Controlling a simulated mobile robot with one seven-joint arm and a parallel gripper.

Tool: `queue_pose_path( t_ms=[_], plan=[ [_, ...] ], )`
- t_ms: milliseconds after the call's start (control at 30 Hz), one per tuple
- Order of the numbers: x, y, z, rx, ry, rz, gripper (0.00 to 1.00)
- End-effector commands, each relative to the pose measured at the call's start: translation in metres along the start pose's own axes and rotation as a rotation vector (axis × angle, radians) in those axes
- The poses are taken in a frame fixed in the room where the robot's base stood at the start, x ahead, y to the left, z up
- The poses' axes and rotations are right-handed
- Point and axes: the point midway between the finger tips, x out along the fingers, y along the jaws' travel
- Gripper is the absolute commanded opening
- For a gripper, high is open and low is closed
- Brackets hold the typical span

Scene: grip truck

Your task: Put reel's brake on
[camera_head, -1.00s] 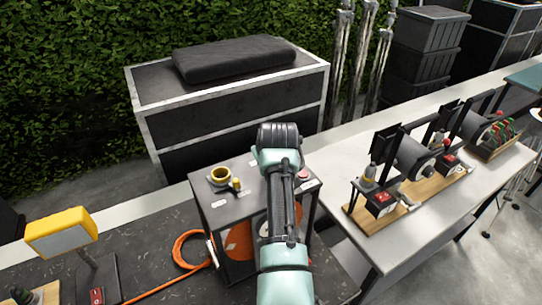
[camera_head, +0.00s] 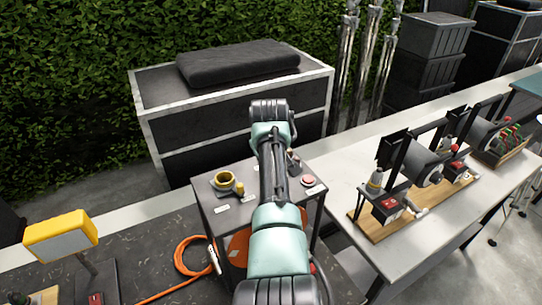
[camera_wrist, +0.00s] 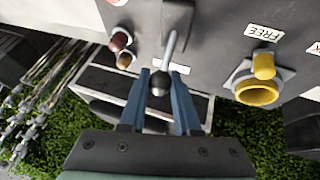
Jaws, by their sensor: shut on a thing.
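The reel's box (camera_head: 200,203) stands on the dark bench, with part of an orange reel (camera_head: 238,246) showing in its open front. On its grey top are a yellow ring (camera_head: 223,180) with a small yellow knob, white labels and a pink-red button (camera_head: 308,181). In the wrist view, the yellow ring (camera_wrist: 258,92) and its knob sit beside a label reading FREE (camera_wrist: 264,32). The lever's metal rod (camera_wrist: 172,45) runs to the panel. My arm hides the gripper in the head view.
An orange cable (camera_head: 186,262) lies on the bench left of the box. A yellow lamp (camera_head: 62,236) stands at far left. A white table (camera_head: 350,167) at right holds winch-like devices (camera_head: 415,160). A large black case (camera_head: 235,105) stands behind.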

Motion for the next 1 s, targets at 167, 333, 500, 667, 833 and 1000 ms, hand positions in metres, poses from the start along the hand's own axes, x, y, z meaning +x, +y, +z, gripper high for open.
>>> queue_pose_path(
  t_ms=[167,333,500,667,833,1000],
  plan=[
    [0.001,0.0,0.001,-0.001,-0.001,0.0,0.51],
    [0.0,0.0,0.001,0.0,-0.001,0.0,0.61],
    [0.0,0.0,0.0,0.0,0.0,0.0,0.61],
    [-0.004,0.0,0.0,0.0,0.001,0.0,0.61],
    [-0.018,0.0,0.0,0.0,0.003,0.001,0.61],
    [-0.039,0.0,0.0,0.0,0.005,0.002,0.61]
  ],
)
